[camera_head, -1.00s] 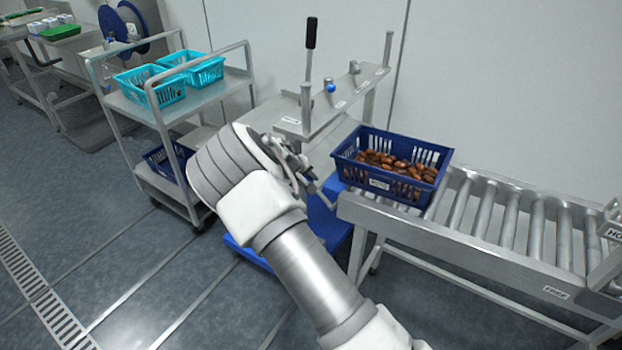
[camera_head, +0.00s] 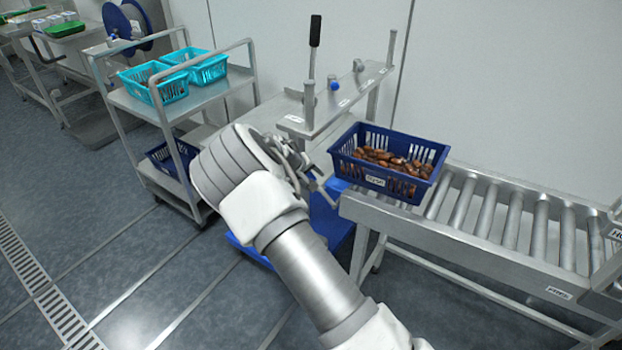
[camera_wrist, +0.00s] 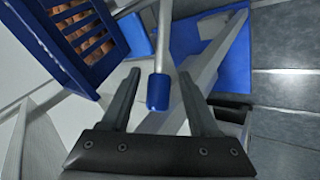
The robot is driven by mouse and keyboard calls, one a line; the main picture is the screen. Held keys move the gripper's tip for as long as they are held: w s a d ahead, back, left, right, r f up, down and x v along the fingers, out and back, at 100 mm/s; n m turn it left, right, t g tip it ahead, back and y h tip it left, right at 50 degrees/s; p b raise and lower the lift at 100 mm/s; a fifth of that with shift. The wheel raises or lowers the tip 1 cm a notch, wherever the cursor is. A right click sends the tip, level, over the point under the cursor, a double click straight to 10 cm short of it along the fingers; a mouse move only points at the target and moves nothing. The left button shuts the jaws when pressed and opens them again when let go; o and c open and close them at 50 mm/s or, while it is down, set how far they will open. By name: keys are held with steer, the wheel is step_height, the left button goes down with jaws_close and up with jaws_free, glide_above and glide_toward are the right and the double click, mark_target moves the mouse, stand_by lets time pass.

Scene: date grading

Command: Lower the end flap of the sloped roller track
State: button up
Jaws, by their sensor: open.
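The sloped roller track (camera_head: 480,225) runs from the middle to the right edge of the head view. A dark blue crate (camera_head: 433,177) of brown dates sits on its left end, and its wall also shows at the upper left of the wrist view (camera_wrist: 60,38). My gripper (camera_head: 314,176) is beside that left end. In the wrist view my gripper (camera_wrist: 161,76) is open, with a grey rod with a blue end (camera_wrist: 158,92) between its fingers; I cannot tell whether they touch. I cannot make out the end flap clearly; my arm and the crate hide part of that area.
Behind my gripper stands a grey bench (camera_head: 350,97) with an upright black-handled lever (camera_head: 315,35) and a blue knob. A cart (camera_head: 205,95) with turquoise baskets (camera_head: 170,92) is at the left. A blue surface lies low beneath my gripper. Floor at the lower left is clear.

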steer(key=p+v, duration=0.1)
steer(key=v, duration=1.6)
steer(key=shift+r+p, duration=0.2)
steer(key=shift+p, duration=0.1)
steer(key=shift+s, duration=0.1)
steer(key=s+d+r+m+g+y+p, duration=0.2)
steer(key=s+d+r+m+y+p, duration=0.15)
steer(key=s+d+r, duration=1.05)
steer(key=s+d+r+m, duration=0.1)
steer(key=s+r, duration=0.2)
steer(key=s, duration=0.7)
steer(key=s+d+r+m+t+y+p, duration=0.1)
steer(key=s+r, duration=0.3)
steer(key=s, duration=0.6)
steer(key=shift+s+d+r+t+p, duration=0.2)
steer(key=shift+d+r+t+p, duration=0.1)
steer(key=shift+d, duration=0.15)
